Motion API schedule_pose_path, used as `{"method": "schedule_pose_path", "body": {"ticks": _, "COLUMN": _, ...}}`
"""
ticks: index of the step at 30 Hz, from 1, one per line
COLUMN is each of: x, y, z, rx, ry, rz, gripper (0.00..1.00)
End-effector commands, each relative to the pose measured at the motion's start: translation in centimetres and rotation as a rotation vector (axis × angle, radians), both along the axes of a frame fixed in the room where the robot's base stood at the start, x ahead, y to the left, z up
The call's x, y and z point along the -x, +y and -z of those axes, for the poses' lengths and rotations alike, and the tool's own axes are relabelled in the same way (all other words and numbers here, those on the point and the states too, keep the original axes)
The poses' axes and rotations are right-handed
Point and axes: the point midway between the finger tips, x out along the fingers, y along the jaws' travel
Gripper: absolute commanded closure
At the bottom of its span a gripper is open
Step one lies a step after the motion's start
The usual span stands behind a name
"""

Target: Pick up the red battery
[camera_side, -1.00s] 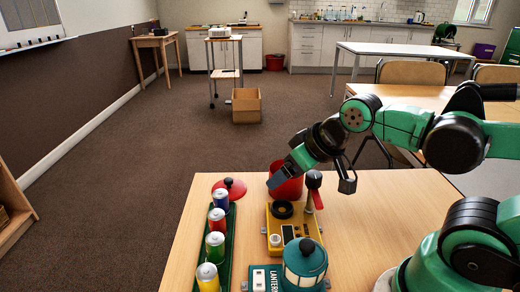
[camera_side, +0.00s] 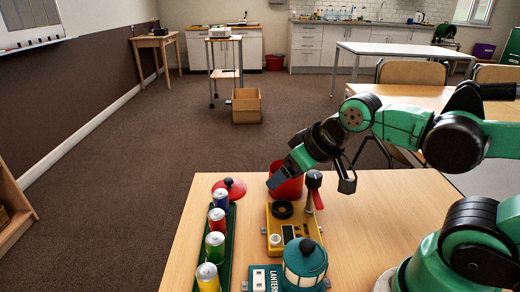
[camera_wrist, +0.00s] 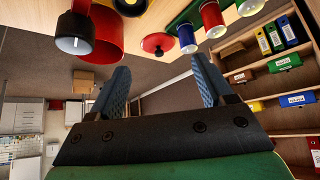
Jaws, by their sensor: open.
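The red battery (camera_side: 217,221) stands upright in a green tray (camera_side: 228,258) on the left part of the table, between a blue battery (camera_side: 221,199) and a green battery (camera_side: 215,245). A yellow battery (camera_side: 208,278) is nearest the camera. In the wrist view the red battery (camera_wrist: 212,20) is at the top, right of centre, beside the blue one (camera_wrist: 187,38). My gripper (camera_side: 309,184) is above the table, to the right of and farther back than the red battery. Its blue fingers (camera_wrist: 160,75) are apart with nothing between them.
A red pot (camera_side: 287,182) stands at the table's back edge by my gripper, with a red lid (camera_side: 231,186) to its left. The table's right part is clear.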

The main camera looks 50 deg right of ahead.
Motion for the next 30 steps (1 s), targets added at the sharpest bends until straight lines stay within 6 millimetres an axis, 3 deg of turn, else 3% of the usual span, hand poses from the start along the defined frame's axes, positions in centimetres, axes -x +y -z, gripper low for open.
{"method": "schedule_pose_path", "body": {"ticks": 3, "x": 0.0, "y": 0.0, "z": 0.0, "rx": 0.000, "ry": 0.000, "rz": 0.000, "gripper": 0.26}}
{"method": "schedule_pose_path", "body": {"ticks": 5, "x": 0.0, "y": 0.0, "z": 0.0, "rx": 0.000, "ry": 0.000, "rz": 0.000, "gripper": 0.20}}
{"method": "schedule_pose_path", "body": {"ticks": 16, "x": -0.6, "y": 0.5, "z": -0.3, "rx": -0.008, "ry": 0.036, "rz": -0.006, "gripper": 0.20}}
{"method": "schedule_pose_path", "body": {"ticks": 23, "x": -3.9, "y": 2.9, "z": -0.6, "rx": -0.034, "ry": 0.226, "rz": -0.017, "gripper": 0.20}}
{"method": "schedule_pose_path", "body": {"ticks": 30, "x": -7.6, "y": 6.4, "z": 1.7, "rx": -0.028, "ry": 0.453, "rz": -0.015, "gripper": 0.20}}
